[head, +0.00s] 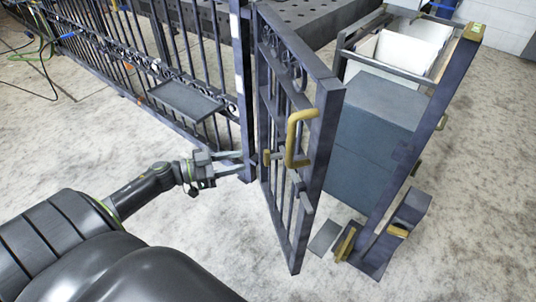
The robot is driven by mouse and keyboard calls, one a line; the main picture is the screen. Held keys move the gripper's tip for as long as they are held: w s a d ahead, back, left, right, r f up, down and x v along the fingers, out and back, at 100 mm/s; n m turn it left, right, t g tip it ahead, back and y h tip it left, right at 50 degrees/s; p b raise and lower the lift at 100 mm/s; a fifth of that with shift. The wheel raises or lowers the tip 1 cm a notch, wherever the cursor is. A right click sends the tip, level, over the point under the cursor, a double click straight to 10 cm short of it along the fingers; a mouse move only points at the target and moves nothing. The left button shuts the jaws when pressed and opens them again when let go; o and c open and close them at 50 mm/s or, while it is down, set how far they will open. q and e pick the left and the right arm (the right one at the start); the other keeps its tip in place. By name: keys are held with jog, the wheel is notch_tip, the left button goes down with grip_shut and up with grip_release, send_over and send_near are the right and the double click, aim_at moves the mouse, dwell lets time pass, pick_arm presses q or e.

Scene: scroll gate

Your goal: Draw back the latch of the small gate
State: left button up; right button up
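The small gate (297,205) is a dark metal leaf with upright bars and scrollwork. It stands at an angle to the fence, its near edge apart from the right post (428,120). A bent brass handle (293,140) is on its near edge. My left gripper (252,161) points right towards the gate, just left of the bars. Its two fingers are apart with nothing seen between them. My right gripper is not in view.
The fence (160,50) with a small dark tray (186,101) runs to the upper left. Grey-blue boxes (372,135) and white bins (400,50) stand behind the gate. Brass fittings (345,243) sit low by the right post. The floor in front is clear.

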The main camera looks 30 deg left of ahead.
aim_at(264, 155)
pick_arm(q)
jog(key=x, duration=0.9)
jog(key=shift+w+d, duration=0.15)
jog(key=shift+w, duration=0.15)
grip_shut()
